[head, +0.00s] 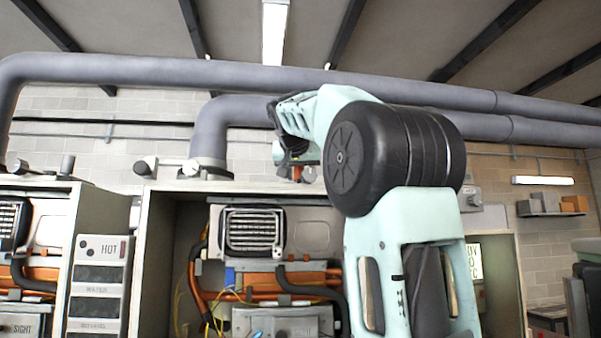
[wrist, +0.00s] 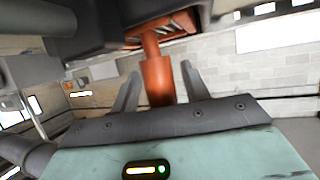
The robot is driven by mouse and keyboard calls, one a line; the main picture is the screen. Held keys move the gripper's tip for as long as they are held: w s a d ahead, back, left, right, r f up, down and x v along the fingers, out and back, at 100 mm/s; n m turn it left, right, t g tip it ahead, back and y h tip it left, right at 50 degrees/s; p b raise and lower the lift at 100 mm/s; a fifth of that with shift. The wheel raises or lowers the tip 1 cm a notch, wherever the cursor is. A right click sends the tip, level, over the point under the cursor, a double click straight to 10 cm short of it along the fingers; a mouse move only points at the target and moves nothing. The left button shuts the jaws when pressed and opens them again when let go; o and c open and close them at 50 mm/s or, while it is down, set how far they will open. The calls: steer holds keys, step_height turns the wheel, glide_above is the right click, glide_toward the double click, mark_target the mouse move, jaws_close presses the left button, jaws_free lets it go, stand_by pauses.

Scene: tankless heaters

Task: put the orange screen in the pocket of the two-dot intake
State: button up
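The orange screen (wrist: 159,78) shows in the wrist view as an orange stem with a wider slotted part at its far end. The stem stands between the two fingers of my gripper (wrist: 160,70). A narrow gap shows on each side of it, so the fingers look open around it. The slotted part lies against or close under a dark grey housing (wrist: 85,28); I cannot tell whether it sits in a pocket. In the head view a bit of orange (head: 308,174) shows below my gripper above the cabinet top. No two-dot mark is readable, so I cannot identify the two-dot intake.
An open heater cabinet (head: 157,260) with orange pipes and a finned unit (head: 252,229) stands below. A HOT panel (head: 100,280) is at its left. My arm hides the cabinet's right part.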

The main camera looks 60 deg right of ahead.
steer(key=shift+a+r, duration=0.1)
steer(key=shift+a, duration=0.05)
steer(key=b+v, duration=0.3)
steer(key=v, duration=0.9)
steer(key=shift+b, duration=0.3)
steer(key=shift+a, duration=0.1)
